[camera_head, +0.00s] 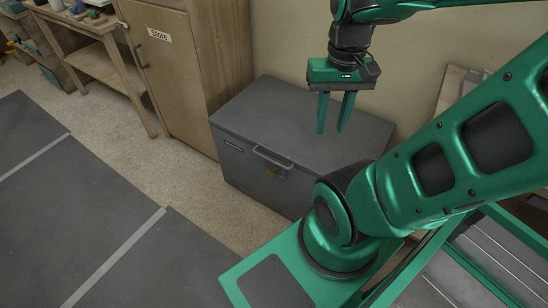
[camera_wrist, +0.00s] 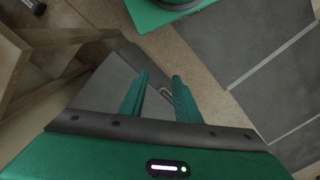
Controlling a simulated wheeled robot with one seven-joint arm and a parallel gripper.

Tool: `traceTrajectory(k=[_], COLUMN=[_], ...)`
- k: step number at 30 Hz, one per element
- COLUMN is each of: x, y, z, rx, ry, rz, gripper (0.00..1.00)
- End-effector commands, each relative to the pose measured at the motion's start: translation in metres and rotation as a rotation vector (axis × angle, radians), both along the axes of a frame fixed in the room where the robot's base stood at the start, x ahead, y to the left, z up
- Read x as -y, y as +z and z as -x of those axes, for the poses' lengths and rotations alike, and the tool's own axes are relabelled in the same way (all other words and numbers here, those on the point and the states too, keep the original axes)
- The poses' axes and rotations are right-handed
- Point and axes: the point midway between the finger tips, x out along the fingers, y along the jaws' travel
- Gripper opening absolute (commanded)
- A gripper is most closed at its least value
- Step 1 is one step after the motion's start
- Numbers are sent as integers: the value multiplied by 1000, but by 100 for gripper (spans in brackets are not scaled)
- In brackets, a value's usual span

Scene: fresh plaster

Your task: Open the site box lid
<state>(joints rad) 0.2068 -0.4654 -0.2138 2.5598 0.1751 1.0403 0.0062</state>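The site box (camera_head: 238,164) is a dark grey chest against the wall in the head view. Its flat lid (camera_head: 265,115) is shut. A bar handle (camera_head: 272,157) sticks out at the lid's front edge, with a small orange-brown latch (camera_head: 272,172) below it. My gripper (camera_head: 334,130) points down above the lid, behind and to the right of the handle. Its two green fingers are apart with nothing between them. In the wrist view my gripper (camera_wrist: 160,80) frames part of the box, and the handle (camera_wrist: 166,95) shows beside the right finger.
A wooden cupboard (camera_head: 175,75) marked "Store" stands just left of the box. A wooden bench (camera_head: 95,60) with tools is further left. Dark floor mats (camera_head: 80,200) cover the left foreground. A wooden frame (camera_head: 455,90) leans at the wall on the right.

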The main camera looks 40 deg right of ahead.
Motion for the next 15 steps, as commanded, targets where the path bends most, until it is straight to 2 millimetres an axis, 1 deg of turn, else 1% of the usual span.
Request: traceTrajectory(k=[1, 2, 5, 11, 15], x=[0, 1, 6, 22, 32], y=[4, 4, 0, -23, -45], z=[9, 9, -2, -49, -84], rx=[10, 13, 6, -13, -24], ry=[4, 6, 31, 144, 239], rz=[1, 4, 22, 86, 127], gripper=[29, 29, 29, 29, 29])
